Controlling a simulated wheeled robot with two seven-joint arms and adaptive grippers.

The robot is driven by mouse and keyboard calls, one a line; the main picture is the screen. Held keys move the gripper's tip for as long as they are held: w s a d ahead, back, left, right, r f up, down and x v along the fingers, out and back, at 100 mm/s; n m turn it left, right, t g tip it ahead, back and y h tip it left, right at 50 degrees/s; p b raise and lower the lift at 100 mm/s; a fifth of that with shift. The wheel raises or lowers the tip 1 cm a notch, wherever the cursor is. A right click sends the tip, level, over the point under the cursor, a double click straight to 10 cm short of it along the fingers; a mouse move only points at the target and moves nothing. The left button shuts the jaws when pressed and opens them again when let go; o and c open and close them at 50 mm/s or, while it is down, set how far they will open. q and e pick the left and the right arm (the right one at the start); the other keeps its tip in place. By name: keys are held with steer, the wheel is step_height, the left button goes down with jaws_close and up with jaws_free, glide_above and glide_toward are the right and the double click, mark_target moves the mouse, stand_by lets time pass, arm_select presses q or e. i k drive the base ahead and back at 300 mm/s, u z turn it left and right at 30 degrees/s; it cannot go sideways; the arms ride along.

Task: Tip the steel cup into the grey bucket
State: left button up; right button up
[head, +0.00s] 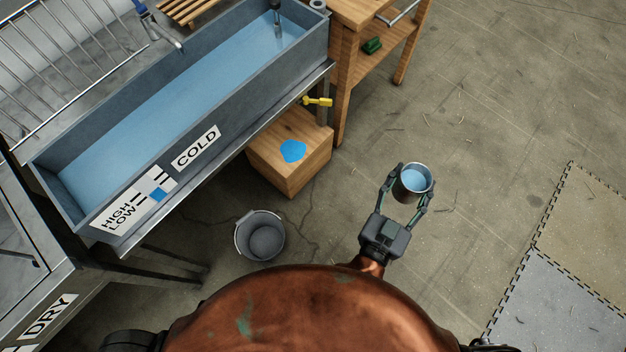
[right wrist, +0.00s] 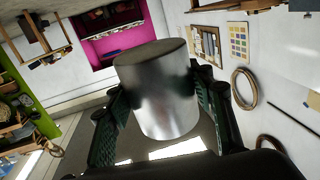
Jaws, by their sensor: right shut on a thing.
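The steel cup (head: 413,181) is held upright between the fingers of my right gripper (head: 408,186), above open floor. Blue liquid shows inside it near the rim. In the right wrist view the shiny cup (right wrist: 160,92) fills the middle, with a dark finger of the right gripper (right wrist: 160,105) on each side. The grey bucket (head: 259,236) stands on the floor to the left of the cup, below the trough. Its inside looks empty. The cup and bucket are well apart. My left gripper does not show.
A long grey trough (head: 205,135) of blue water labelled COLD stands at upper left. A wooden block (head: 290,165) with a blue patch (head: 292,151) on top sits behind the bucket, under a yellow tap handle (head: 318,101). Floor mats (head: 585,225) lie at right. Floor between bucket and cup is clear.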

mark_target(262, 236)
steer(key=z, duration=0.2)
steer(key=k, duration=0.85)
steer(key=u, duration=1)
